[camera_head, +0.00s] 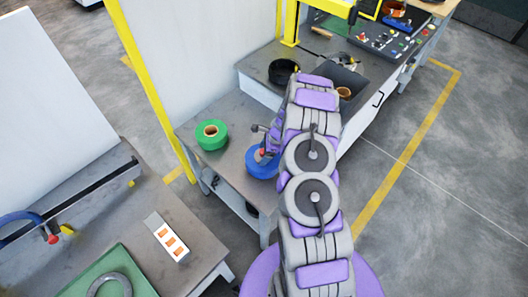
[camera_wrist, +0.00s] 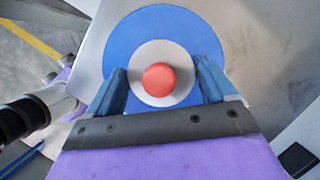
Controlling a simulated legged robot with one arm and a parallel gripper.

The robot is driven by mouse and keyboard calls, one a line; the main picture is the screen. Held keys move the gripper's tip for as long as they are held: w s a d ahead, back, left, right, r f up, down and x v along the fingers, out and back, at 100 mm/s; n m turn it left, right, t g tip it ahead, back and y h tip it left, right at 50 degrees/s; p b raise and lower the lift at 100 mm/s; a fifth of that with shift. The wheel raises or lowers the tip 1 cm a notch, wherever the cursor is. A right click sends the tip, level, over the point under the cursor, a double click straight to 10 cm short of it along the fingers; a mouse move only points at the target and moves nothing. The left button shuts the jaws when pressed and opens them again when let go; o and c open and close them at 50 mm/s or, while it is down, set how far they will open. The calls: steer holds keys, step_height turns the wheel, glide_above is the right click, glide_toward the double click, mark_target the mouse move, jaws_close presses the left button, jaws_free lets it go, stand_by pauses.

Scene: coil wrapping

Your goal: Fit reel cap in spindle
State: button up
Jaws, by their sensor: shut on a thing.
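The reel cap, a light grey disc with a round red middle (camera_wrist: 159,77), is between the two fingers of my gripper (camera_wrist: 162,66) in the wrist view. My gripper is shut on it, one finger at each side. A blue disc or reel (camera_wrist: 150,22) lies around and behind the cap in that view. In the head view the blue reel (camera_head: 259,168) is at the right end of the low grey table, partly hidden by my arm. My gripper (camera_head: 262,151) is over it there, with a bit of red showing. I cannot make out the spindle for certain.
A black ring (camera_head: 283,71) and dark tray are behind. A yellow post and pale panel stand behind the table. Another bench (camera_head: 180,215) is at the left.

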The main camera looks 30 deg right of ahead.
steer(key=o, duration=1)
steer(key=shift+c, duration=0.2)
steer(key=p+v, duration=0.1)
steer(key=v, duration=1.6)
steer(key=shift+r, duration=0.1)
